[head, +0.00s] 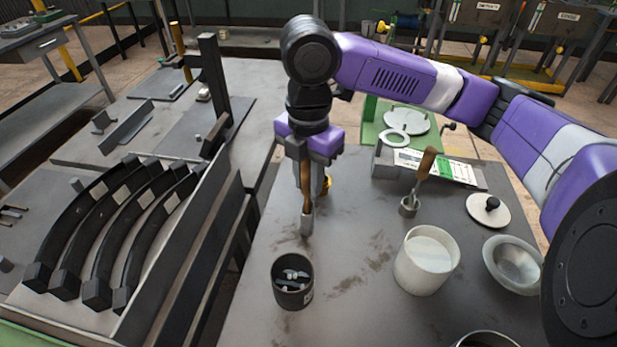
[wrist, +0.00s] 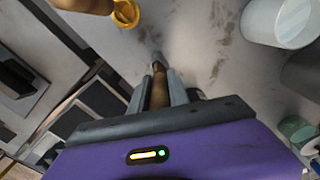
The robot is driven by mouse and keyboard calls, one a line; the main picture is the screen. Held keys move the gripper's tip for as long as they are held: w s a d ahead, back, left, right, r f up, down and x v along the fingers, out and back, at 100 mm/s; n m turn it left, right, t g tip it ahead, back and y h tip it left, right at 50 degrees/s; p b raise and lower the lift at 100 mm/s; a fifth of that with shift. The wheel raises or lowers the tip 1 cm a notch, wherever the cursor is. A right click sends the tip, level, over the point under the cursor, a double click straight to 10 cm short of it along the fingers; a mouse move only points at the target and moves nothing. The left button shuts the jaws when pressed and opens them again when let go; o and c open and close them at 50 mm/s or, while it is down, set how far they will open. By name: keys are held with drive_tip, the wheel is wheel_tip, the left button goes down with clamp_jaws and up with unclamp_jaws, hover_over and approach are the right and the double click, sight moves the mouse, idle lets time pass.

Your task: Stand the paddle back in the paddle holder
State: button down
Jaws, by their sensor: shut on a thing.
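My gripper (head: 305,190) points down over the grey table and is shut on a tool with a brown shaft and a grey metal end, which I take to be the paddle (head: 307,222). It hangs nearly upright. In the wrist view the paddle (wrist: 157,92) sits between the two fingers (wrist: 161,95). Whether its end touches the table is unclear.
A white pot (head: 425,265) stands to the right of the cup. Behind it is a wooden-handled tool (head: 427,165) with a metal cup end. A lid (head: 489,212) and metal bowl (head: 514,265) lie farther right. Curved black springs (head: 85,230) fill the rack at left.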

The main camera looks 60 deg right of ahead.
drive_tip(key=shift+f, duration=0.15)
drive_tip(key=c, duration=0.7)
unclamp_jaws()
drive_tip(key=shift+r+p, duration=3.05)
drive_tip(key=shift+r, duration=0.5)
